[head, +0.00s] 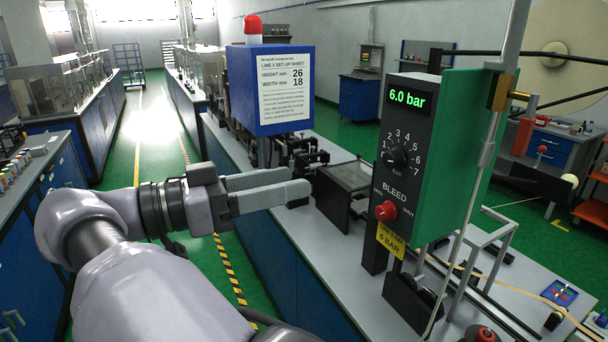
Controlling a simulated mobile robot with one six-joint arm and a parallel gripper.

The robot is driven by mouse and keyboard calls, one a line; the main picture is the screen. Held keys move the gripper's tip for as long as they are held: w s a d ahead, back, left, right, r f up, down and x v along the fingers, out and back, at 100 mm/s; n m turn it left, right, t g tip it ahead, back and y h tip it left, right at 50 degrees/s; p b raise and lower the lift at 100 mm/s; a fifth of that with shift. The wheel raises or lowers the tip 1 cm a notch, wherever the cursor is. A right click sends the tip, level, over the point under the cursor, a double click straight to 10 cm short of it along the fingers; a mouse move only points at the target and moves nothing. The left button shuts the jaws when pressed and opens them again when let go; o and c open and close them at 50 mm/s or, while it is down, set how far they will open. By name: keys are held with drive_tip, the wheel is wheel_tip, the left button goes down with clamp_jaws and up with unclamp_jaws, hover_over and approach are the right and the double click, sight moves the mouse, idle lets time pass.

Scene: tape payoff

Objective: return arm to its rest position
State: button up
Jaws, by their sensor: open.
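My gripper (302,185) is in the middle of the head view, at the end of my arm, which reaches in from the bottom left. Its two grey fingers point right and lie nearly one behind the other from this side. A gap shows between them, and nothing is seen held there. In the picture the fingers overlap the near edge of the bench (300,229), left of the control panel. I cannot tell their exact height above it.
The green and black control panel (395,165) reads 6.0 bar and has a dial (397,157) and a red bleed knob (386,210). A blue box (240,95) with a set-up sheet (284,88) stands behind the gripper. The green aisle (140,120) at left is clear.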

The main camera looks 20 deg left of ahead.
drive_tip(key=shift+d, duration=0.1)
drive_tip(key=w+d+f+n+g+y, duration=0.1)
drive_tip(key=w+d+f+g, duration=0.1)
drive_tip(key=d, duration=0.6)
drive_tip(key=w+d+f+n+g+b, duration=0.1)
drive_tip(key=d+f+n+g, duration=0.15)
drive_tip(key=d, duration=0.65)
drive_tip(key=w+d+f+n+g+y, duration=0.1)
drive_tip(key=w+d+f+g, duration=0.15)
drive_tip(key=d, duration=0.55)
drive_tip(key=s+d+f+g+y, duration=0.4)
drive_tip(key=s+d+f+y, duration=0.2)
drive_tip(key=s+d+f, duration=0.4)
drive_tip(key=s+a+f+m+t+y+b, duration=0.1)
drive_tip(key=s+a+f+m+t+y, duration=0.1)
drive_tip(key=s+a+f+t+y, duration=0.1)
drive_tip(key=s+a+f+y, duration=0.1)
drive_tip(key=s+f+y, duration=0.1)
drive_tip(key=s+f, duration=0.1)
drive_tip(key=shift+s+f+y, duration=0.35)
drive_tip(key=shift+s+y, duration=0.05)
